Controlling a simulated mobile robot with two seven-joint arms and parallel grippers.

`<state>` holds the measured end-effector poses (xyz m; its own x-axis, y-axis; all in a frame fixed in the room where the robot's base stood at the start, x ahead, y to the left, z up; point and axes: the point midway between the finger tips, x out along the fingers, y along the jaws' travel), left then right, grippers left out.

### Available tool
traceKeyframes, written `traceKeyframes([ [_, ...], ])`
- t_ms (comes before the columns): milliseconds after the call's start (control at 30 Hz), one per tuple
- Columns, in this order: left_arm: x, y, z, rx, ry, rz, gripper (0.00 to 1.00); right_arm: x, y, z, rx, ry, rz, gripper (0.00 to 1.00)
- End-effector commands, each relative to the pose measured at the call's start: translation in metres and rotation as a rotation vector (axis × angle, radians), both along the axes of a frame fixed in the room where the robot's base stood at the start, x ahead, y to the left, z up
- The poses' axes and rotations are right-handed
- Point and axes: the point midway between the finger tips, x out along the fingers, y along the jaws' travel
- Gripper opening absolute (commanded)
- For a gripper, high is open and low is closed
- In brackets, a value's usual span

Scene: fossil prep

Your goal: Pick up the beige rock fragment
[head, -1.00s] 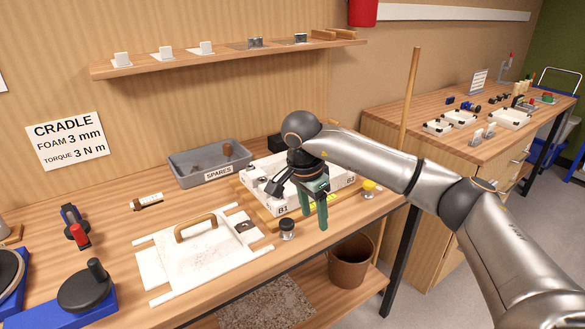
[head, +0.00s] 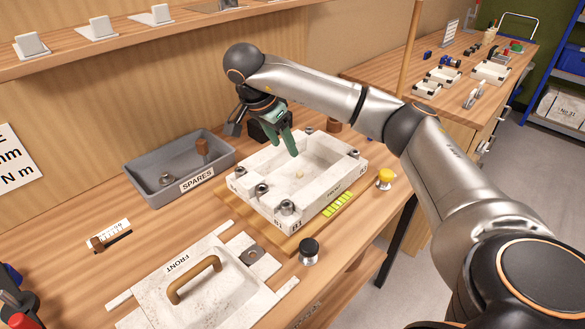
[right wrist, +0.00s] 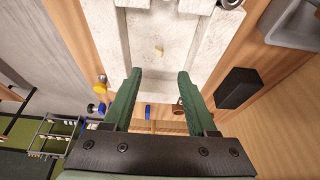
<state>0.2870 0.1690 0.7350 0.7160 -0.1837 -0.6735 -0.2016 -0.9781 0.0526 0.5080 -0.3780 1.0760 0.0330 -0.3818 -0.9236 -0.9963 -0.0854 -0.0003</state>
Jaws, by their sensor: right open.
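The beige rock fragment (head: 299,174) is a small piece lying on the floor of the white cradle box (head: 318,202). In the right wrist view the fragment (right wrist: 159,51) shows beyond the fingertips, roughly centred between them. My right gripper (head: 290,150) has green fingers and is above the back part of the box, behind the fragment in the head view. In the right wrist view the right gripper (right wrist: 156,72) is open, with nothing between its fingers. My left gripper is not in view.
Bolts with nuts (head: 262,190) stand at the box corners. A grey SPARES bin (head: 150,192) is at left, a white lid with a handle (head: 229,299) in front. A black knob (head: 309,247) and a yellow knob (head: 385,177) stand near the table edge. A black block (right wrist: 237,88) is beside the box.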

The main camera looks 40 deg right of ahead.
Motion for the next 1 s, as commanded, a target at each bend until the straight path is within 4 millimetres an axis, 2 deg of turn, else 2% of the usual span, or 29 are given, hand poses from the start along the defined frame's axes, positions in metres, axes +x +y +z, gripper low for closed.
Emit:
traceKeyframes([
  [33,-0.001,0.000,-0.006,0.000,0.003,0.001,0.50,-0.001,-0.004,-0.013,0.001,0.006,-0.001,0.57],
  [300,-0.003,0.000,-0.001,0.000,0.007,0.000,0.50,0.001,-0.021,-0.049,0.001,0.004,-0.002,0.57],
  [467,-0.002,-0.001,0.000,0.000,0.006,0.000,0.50,0.002,-0.025,-0.058,0.000,0.003,-0.001,0.57],
  [800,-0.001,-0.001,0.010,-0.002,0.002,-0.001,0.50,0.004,-0.046,-0.098,0.001,0.002,-0.002,0.57],
  [1000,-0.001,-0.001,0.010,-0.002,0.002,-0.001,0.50,0.005,-0.047,-0.102,0.000,0.000,-0.001,0.57],
])
